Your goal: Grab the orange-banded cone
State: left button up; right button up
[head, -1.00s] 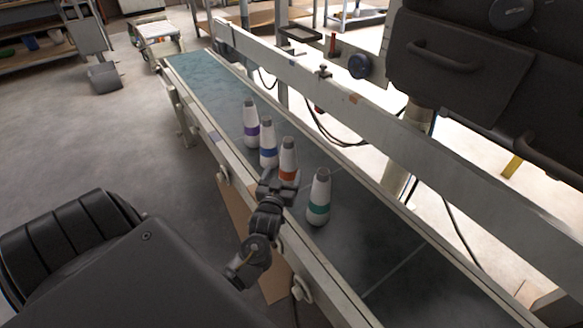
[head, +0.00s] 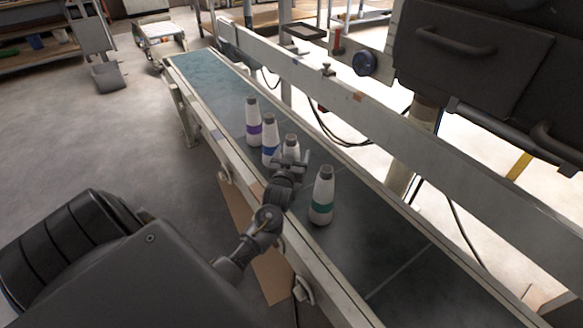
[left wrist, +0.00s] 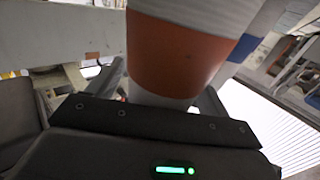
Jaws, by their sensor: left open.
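The orange-banded cone (head: 291,143) stands on the conveyor, a white bottle-like cone with a grey top. In the head view my left gripper (head: 291,162) is in front of it and hides its band and lower part. In the left wrist view the cone's orange band (left wrist: 180,55) fills the upper middle, very close. The open fingers of my left gripper (left wrist: 163,92) show on either side of the cone; contact cannot be made out. My right gripper is not in view.
On the belt (head: 370,255), a blue-banded cone (head: 270,140) and a purple-banded cone (head: 254,122) stand behind, to the left. A green-banded cone (head: 322,196) stands close by at the right. A long side rail (head: 380,115) runs along the far side.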

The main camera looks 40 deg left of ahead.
pick_arm(q)
jog(key=shift+c, duration=0.3)
jog(key=c, duration=1.2)
jog(key=shift+c, duration=0.2)
jog(key=shift+r, duration=0.1)
